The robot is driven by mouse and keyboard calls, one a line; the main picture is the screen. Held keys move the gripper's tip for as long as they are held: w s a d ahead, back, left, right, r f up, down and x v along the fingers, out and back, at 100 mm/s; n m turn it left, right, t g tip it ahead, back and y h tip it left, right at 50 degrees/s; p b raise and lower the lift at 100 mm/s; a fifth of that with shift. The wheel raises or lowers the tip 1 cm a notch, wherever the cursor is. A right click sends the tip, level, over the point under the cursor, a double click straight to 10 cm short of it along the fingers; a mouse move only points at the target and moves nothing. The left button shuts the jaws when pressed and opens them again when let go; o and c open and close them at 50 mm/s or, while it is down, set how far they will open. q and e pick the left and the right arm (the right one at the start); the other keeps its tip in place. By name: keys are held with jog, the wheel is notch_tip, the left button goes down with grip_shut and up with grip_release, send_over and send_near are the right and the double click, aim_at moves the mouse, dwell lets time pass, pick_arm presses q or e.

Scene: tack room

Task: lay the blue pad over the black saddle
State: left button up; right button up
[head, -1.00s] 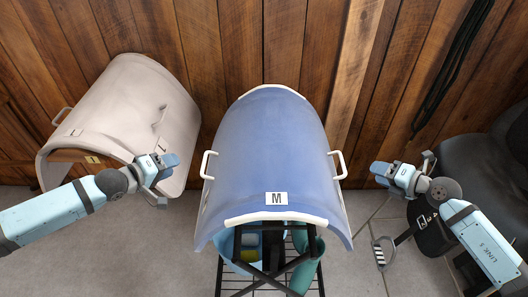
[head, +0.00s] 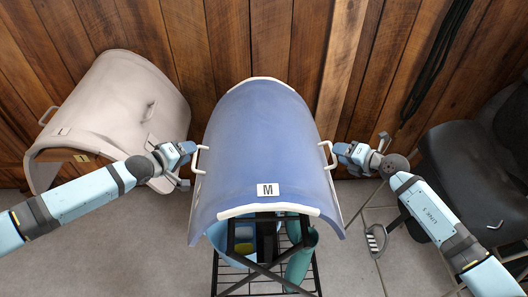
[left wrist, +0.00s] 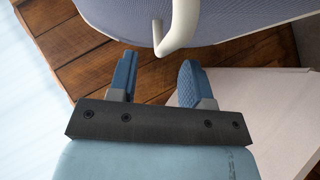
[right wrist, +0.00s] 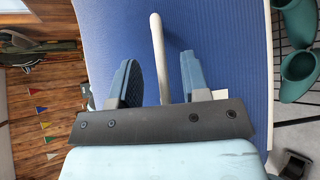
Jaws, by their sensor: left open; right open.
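The blue pad (head: 262,140), with white edging and an "M" label, hangs arched over a black rack in the middle of the head view. Its left white handle (head: 196,160) is beside my left gripper (head: 188,162), which is open. In the left wrist view this handle (left wrist: 184,28) is just beyond the fingertips. My right gripper (head: 342,152) is open at the right white handle (head: 330,156). In the right wrist view that handle (right wrist: 158,60) runs between the open fingers. The black saddle (head: 465,155) is at the right, partly hidden and cut off by the frame.
A pale beige pad (head: 110,105) stands arched at the left, behind my left arm. The rack (head: 265,285) holds teal boots (head: 300,262) and a blue bucket (head: 222,240). A stirrup (head: 376,240) hangs by the saddle. A wooden wall (head: 270,35) closes the back.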

pick_arm(q)
jog(key=shift+x, duration=2.05)
pick_arm(e)
jog(key=shift+x, duration=2.1)
pick_arm(q)
grip_shut()
pick_arm(e)
grip_shut()
